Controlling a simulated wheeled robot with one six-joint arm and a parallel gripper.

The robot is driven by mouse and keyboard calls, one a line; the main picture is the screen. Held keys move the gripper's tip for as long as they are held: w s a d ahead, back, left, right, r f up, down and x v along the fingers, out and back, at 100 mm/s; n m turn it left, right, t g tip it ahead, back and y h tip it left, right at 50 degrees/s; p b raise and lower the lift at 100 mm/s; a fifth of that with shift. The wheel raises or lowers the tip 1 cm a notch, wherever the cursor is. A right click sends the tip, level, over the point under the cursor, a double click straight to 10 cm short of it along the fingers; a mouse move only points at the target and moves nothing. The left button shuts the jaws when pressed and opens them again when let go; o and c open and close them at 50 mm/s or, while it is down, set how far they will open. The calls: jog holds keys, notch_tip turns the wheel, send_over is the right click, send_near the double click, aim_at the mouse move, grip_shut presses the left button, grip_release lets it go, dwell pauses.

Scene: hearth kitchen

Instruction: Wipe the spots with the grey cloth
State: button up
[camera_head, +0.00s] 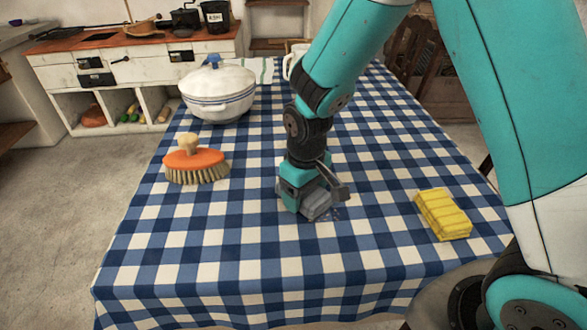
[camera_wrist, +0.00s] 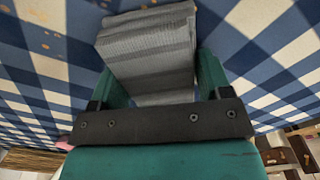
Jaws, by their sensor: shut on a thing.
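My gripper (camera_head: 308,190) points down over the middle of the checked tablecloth and is shut on the grey cloth (camera_head: 319,204). The cloth looks like a folded, ribbed pad and sits at the table surface; whether it presses on it I cannot tell. In the wrist view the cloth (camera_wrist: 150,45) lies between the two teal fingers of my gripper (camera_wrist: 157,75). Small brownish spots (camera_wrist: 40,34) show on the tablecloth at the upper left of the wrist view. In the head view tiny faint spots (camera_head: 336,214) show just right of the cloth. Anything under the cloth is hidden.
An orange brush (camera_head: 196,159) with a wooden knob stands left of my gripper. A yellow sponge (camera_head: 442,214) lies to the right. A white lidded pot (camera_head: 218,90) stands at the back left. A white jug (camera_head: 293,62) is partly behind my arm. The front of the tablecloth (camera_head: 235,245) is clear.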

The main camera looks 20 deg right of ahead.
jog(key=shift+w+a+r+p, duration=0.15)
jog(key=shift+a+p, duration=0.15)
jog(key=shift+a, duration=0.4)
notch_tip(320, 180, up, 3)
jog(key=shift+f+p, duration=0.1)
jog(key=shift+p, duration=0.75)
notch_tip(320, 180, up, 5)
jog(key=p, duration=0.4)
jog(key=shift+d+p, duration=0.1)
jog(key=shift+p, duration=0.3)
